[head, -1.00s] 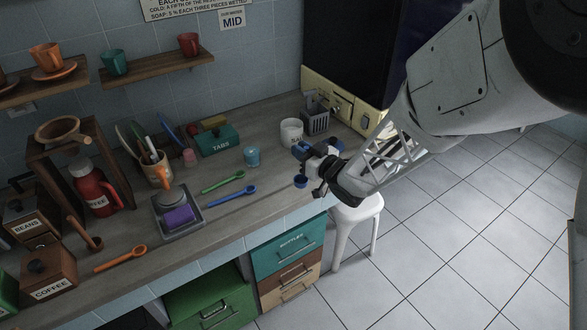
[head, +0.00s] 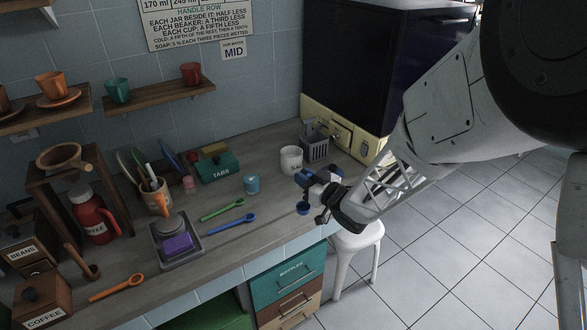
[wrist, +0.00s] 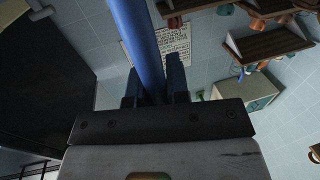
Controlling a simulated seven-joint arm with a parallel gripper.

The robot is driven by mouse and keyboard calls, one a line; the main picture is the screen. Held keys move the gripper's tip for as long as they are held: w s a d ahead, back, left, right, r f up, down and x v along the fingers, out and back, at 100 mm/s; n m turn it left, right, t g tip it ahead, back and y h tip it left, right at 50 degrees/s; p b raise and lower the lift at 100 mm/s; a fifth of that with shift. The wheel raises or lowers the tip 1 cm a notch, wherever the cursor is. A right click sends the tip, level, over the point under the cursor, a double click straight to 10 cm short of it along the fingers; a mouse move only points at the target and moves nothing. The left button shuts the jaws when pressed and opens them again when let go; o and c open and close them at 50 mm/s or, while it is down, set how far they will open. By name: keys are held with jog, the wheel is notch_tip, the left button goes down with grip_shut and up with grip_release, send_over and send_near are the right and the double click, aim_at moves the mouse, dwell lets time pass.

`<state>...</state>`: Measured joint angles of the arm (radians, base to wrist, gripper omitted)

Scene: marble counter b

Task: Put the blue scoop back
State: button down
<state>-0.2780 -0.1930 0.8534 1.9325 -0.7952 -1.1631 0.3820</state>
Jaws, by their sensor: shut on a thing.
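My gripper (head: 314,183) is shut on a blue scoop, whose round dark-blue cup (head: 303,208) hangs below the fingers in the head view. It is in the air near the counter's front right edge. In the wrist view the scoop's blue handle (wrist: 138,40) runs up between the two dark fingers (wrist: 154,90). Most of the handle is hidden in the head view. Another blue long-handled spoon (head: 230,225) lies on the counter, beside a green one (head: 221,209).
A white mug (head: 291,160) and a grey basket (head: 314,146) stand behind my gripper. A grey tray (head: 192,252) holds a purple block. A white stool (head: 358,237) stands below.

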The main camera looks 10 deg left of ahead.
jog(key=w+a+f, duration=0.1)
jog(key=w+a, duration=0.4)
jog(key=w, duration=0.6)
jog(key=shift+w+a+f, duration=0.1)
jog(key=shift+w+a+f, duration=0.1)
jog(key=shift+w+f, duration=0.05)
jog(key=shift+f, duration=0.75)
jog(key=shift+w+a+f, duration=0.1)
jog(key=shift+w+f, duration=0.05)
jog(key=shift+f, duration=0.9)
jog(key=c, duration=1.1)
grip_release()
jog(key=shift+r, duration=0.2)
